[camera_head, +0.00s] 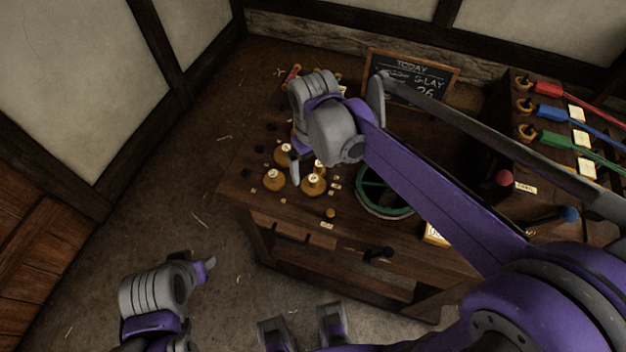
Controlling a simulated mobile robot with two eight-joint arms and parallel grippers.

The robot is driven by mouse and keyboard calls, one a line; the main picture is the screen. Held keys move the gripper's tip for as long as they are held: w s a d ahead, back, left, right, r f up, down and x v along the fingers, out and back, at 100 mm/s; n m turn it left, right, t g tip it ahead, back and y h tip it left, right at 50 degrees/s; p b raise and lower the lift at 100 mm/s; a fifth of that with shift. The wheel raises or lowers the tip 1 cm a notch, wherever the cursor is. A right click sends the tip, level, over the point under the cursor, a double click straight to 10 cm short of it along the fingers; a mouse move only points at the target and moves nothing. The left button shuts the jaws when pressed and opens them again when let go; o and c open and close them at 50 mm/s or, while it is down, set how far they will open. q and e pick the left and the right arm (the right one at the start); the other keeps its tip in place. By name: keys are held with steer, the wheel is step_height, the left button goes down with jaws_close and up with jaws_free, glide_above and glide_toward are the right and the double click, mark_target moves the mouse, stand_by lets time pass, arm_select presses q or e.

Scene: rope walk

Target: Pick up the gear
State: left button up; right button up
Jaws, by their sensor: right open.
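Several round brass pieces stand on the dark wooden bench (243,190), with pale marked tops. They look gear-like, but their teeth are too small to make out. One brass piece (274,181) is at the front left, one (314,186) at the front right, and one (284,155) behind them. My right gripper (304,168) reaches in from the right and points down among these pieces, open. One grey finger shows between them; my wrist hides part of the rest. I cannot tell whether it touches any piece. My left gripper (206,268) is low at the left, away from the bench, its jaws unclear.
A chalkboard (437,76) stands at the back. Floor is clear at the left.

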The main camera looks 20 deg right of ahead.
mark_target(313, 178)
step_height(313, 178, down, 2)
steer(key=shift+w+d+f, duration=0.1)
steer(key=shift+w+f, duration=0.1)
steer(key=shift+f, duration=0.7)
steer(key=shift+w+f, duration=0.2)
steer(key=shift+f, duration=0.65)
steer(key=shift+w+d+f, duration=0.1)
steer(key=shift+w+f, duration=0.1)
steer(key=shift+f, duration=0.7)
steer(key=c, duration=1.1)
